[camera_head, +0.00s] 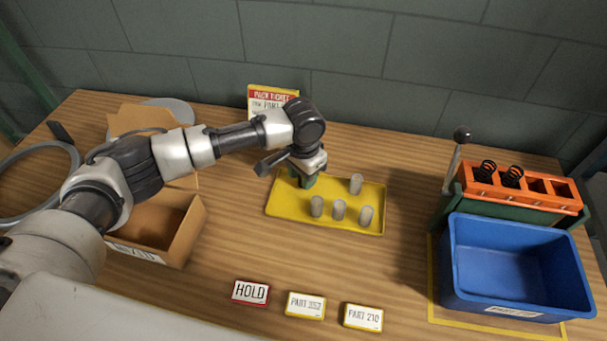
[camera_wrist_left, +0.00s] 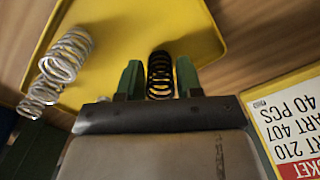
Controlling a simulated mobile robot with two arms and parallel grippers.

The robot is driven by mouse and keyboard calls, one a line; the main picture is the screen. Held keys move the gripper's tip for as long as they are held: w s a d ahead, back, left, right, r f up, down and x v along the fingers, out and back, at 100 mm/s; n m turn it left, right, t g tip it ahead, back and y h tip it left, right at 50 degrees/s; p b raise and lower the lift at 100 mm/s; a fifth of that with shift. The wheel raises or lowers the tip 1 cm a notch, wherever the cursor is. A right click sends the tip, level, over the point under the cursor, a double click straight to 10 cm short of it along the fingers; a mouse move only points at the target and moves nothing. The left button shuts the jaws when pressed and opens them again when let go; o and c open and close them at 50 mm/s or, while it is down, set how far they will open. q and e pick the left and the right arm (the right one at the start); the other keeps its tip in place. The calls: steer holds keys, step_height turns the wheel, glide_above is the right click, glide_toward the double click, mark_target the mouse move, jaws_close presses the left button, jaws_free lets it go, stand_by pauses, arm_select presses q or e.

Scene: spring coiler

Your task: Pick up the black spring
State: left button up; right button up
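The black spring (camera_wrist_left: 160,75) stands between the green fingers of my left gripper (camera_wrist_left: 160,82) in the left wrist view. The fingers are on both sides of it, with what look like narrow gaps. In the head view my left gripper (camera_head: 303,178) points down at the back left of the yellow tray (camera_head: 285,212) and hides this spring. Several silver-grey springs (camera_head: 339,209) stand on the tray to the right; some show in the left wrist view (camera_wrist_left: 62,62). My right gripper is not in view.
An orange rack (camera_head: 530,200) at the right holds two black springs, behind a blue bin (camera_head: 510,262). An open cardboard box (camera_head: 180,235) is under my left arm. A ticket (camera_head: 268,98) stands behind the tray. Labels (camera_head: 305,305) lie in front. Wood left of the bin is clear.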

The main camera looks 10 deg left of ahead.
arm_select(q)
steer(key=shift+f, duration=0.45)
steer(key=shift+c, duration=0.3)
steer(key=c, duration=0.5)
